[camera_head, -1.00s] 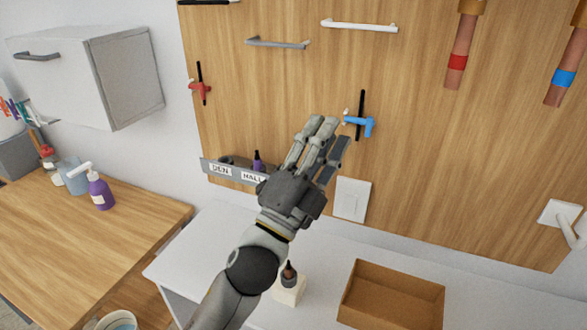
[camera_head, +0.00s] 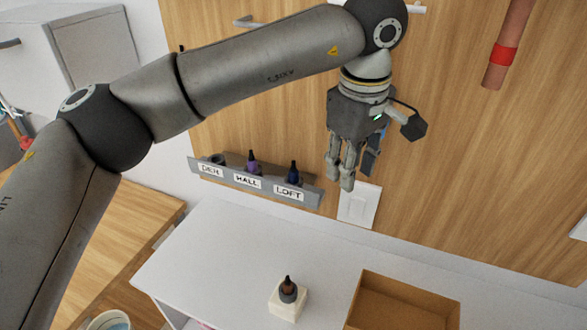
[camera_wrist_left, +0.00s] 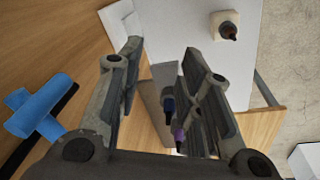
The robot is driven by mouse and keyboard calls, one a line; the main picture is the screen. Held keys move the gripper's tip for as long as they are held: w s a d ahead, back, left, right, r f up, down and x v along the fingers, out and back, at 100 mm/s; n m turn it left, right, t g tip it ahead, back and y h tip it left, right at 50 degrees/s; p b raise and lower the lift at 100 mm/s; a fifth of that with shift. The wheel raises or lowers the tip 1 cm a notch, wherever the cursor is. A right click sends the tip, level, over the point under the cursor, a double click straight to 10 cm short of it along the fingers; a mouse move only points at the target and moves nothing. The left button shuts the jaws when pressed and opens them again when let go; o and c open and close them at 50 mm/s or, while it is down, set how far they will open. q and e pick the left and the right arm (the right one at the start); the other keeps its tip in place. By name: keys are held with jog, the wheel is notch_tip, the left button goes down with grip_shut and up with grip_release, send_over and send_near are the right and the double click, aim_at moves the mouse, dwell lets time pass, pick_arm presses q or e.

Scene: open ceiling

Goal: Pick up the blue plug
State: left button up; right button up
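The blue plug (camera_head: 293,176) is dark blue with a pointed top and stands in the LOFT place of the grey labelled rack (camera_head: 315,196) on the wooden wall. It also shows in the left wrist view (camera_wrist_left: 168,104), between my left fingers' lines. My left gripper (camera_head: 345,180) points down, just right of the rack's LOFT end and apart from the plug. Its fingers (camera_wrist_left: 162,52) are spread and empty in the left wrist view. My right gripper is in neither view.
A purple plug (camera_head: 252,163) stands beside it at HALL. A brown-topped plug (camera_head: 288,290) sits on a white block on the white surface below, near an open cardboard box (camera_head: 450,308). A white wall plate (camera_head: 358,207) is right of the rack. A blue handle (camera_wrist_left: 40,107) is near my gripper.

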aim_at(294, 162)
pick_arm(q)
jog(key=w+a+r+t+y, duration=0.2)
jog(key=w+a+r+y, duration=0.15)
jog(key=a+r, duration=0.2)
jog(key=shift+n, duration=0.4)
jog(key=x, duration=0.2)
jog(key=a+p+x, duration=0.1)
jog(key=x, duration=0.2)
jog(key=shift+a+f, duration=0.1)
jog(key=shift+f, duration=0.05)
jog(key=shift+w+a+f+p, duration=0.1)
jog(key=shift+f+p, duration=0.4)
jog(key=p+x, duration=0.1)
jog(key=x, duration=0.1)
jog(key=p+x, duration=0.1)
jog(key=x, duration=0.1)
jog(key=shift+s+f, duration=0.15)
jog(key=shift+s, duration=0.05)
jog(key=shift+w+f, duration=0.1)
jog(key=shift+f, duration=0.1)
jog(key=c, duration=0.7)
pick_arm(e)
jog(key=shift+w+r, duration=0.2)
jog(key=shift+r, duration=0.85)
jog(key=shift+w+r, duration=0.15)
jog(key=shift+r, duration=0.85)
